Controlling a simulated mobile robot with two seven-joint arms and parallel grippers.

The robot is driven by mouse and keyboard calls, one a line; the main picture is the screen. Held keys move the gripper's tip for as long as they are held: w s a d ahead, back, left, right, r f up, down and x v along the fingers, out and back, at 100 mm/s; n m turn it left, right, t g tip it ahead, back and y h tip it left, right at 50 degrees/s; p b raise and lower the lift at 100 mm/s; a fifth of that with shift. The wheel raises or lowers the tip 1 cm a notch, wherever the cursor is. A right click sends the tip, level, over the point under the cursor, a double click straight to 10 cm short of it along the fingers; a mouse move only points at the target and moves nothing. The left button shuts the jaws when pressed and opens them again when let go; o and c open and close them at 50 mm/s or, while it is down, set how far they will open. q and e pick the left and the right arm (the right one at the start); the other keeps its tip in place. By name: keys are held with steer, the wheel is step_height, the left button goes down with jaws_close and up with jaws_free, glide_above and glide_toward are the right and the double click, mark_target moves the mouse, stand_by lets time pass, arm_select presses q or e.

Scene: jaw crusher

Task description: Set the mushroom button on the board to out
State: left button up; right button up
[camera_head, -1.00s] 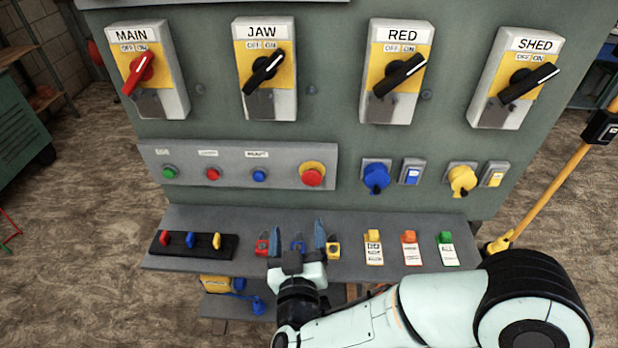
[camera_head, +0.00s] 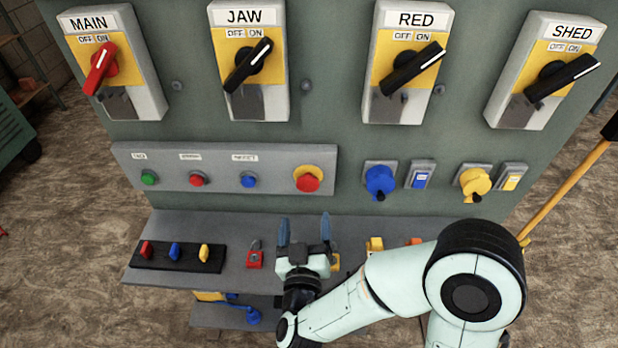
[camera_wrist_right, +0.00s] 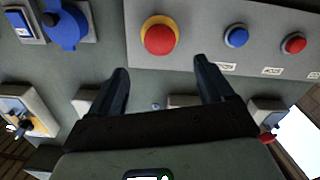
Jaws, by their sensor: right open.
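The mushroom button (camera_head: 307,180) is a red round cap on a yellow base, at the right end of the grey button strip (camera_head: 225,184) on the board. From these views I cannot tell whether it is pressed in or out. In the right wrist view the button (camera_wrist_right: 160,37) is at the top centre, upside down. My right gripper (camera_head: 304,218) is open and empty, below the button and apart from it, fingers pointing towards the board. Its fingers also show in the wrist view (camera_wrist_right: 162,75), on either side below the button. My left gripper is not in view.
Green, red and blue buttons (camera_head: 248,180) sit left on the same strip. Blue (camera_head: 380,181) and yellow (camera_head: 475,183) sockets are to the right. Four-switch row tops the board, including MAIN (camera_head: 101,70). Padlocks (camera_head: 255,257) and tags lie on the ledge (camera_head: 190,224) below.

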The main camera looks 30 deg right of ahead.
mark_target(307, 187)
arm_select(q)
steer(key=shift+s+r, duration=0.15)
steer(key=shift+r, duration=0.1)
arm_select(e)
steer(key=x, duration=1.1)
steer(key=shift+d, duration=0.1)
jaws_close()
steer(key=shift+s+a+f, duration=0.1)
steer(key=shift+s+a, duration=0.2)
steer(key=shift+s, duration=0.1)
steer(key=shift+s+a, duration=0.2)
steer(key=shift+s, duration=0.05)
steer(key=shift+c, duration=0.4)
jaws_free()
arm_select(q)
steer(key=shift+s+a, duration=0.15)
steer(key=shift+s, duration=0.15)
arm_select(e)
steer(key=shift+o, duration=0.4)
